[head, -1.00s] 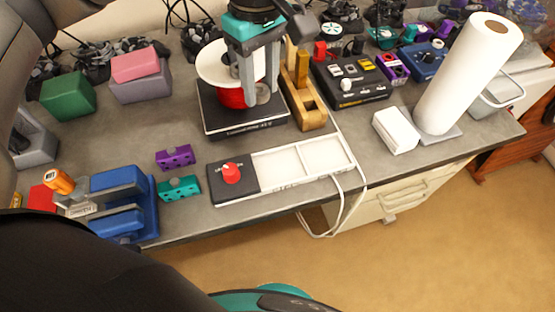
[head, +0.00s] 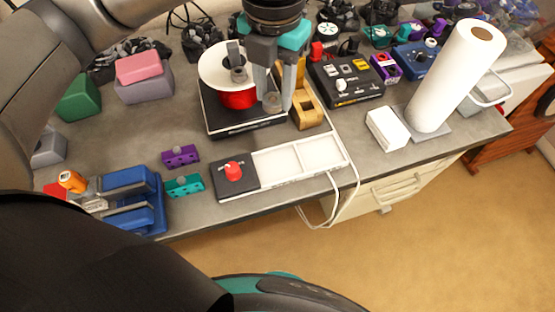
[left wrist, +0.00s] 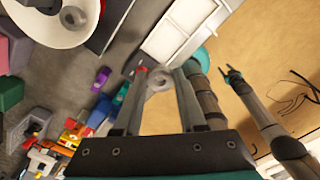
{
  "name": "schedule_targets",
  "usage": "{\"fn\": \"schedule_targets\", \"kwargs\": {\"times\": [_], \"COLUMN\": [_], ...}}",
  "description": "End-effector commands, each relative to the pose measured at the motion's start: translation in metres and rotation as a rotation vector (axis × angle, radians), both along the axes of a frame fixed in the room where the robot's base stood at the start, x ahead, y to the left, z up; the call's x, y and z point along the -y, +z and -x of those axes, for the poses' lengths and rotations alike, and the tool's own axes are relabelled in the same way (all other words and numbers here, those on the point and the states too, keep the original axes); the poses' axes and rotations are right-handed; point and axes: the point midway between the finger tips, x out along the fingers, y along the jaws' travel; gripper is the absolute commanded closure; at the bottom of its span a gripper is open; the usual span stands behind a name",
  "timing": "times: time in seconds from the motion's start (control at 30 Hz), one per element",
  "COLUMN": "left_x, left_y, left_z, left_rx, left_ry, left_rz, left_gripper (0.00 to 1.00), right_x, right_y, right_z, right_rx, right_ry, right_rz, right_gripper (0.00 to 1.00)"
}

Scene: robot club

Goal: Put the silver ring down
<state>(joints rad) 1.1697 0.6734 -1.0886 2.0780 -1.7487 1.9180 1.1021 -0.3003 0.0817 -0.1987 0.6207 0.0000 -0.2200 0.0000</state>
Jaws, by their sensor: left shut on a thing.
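My left gripper (head: 272,98) comes down from the top of the head view, in front of the right side of the white and red spool (head: 226,72). It is shut on the silver ring (head: 271,102), a small grey ring low between its fingertips. In the left wrist view the silver ring (left wrist: 159,80) shows between the two long grey fingers, held above the bench. Fingers partly hide the ring in the head view. My right gripper (left wrist: 231,74) shows small in the left wrist view, fingers apart and empty, over the floor.
The spool stands on a black scale (head: 215,123). A white tray with a black end and red knob (head: 233,171) lies at the bench's front. Purple (head: 180,155) and teal (head: 184,186) blocks, a blue vise (head: 133,195), a wooden holder (head: 306,108) and a paper roll (head: 455,75) stand around. Bare bench shows left of the scale.

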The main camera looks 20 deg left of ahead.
Motion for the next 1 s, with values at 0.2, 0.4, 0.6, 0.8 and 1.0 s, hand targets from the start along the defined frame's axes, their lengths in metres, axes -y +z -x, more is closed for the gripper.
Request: {"fn": "schedule_targets", "kwargs": {"times": [0.2, 0.4, 0.6, 0.8, 1.0], "left_x": [0.005, 0.007, 0.006, 0.006, 0.006], "left_y": [0.006, 0.007, -0.023, -0.077, -0.126], "left_z": [0.003, 0.004, 0.006, 0.006, 0.005], "left_rx": [0.0, 0.002, -0.004, -0.005, -0.002], "left_ry": [0.341, 0.503, 0.532, 0.532, 0.53], "left_rz": [0.007, 0.009, 0.006, 0.005, 0.006], "left_gripper": [1.0, 1.0, 1.0, 1.0, 1.0], "right_x": [0.0, -0.001, -0.002, -0.003, -0.003], "right_y": [0.009, 0.012, 0.01, 0.008, 0.005], "right_z": [0.001, 0.001, 0.001, 0.001, 0.001], "right_rx": [-0.001, -0.001, -0.001, -0.002, -0.002], "right_ry": [0.0, 0.0, 0.0, 0.0, 0.0], "right_rz": [-0.001, -0.001, -0.002, -0.004, -0.004], "right_gripper": [0.5, 0.5, 0.5, 0.5, 0.5]}}
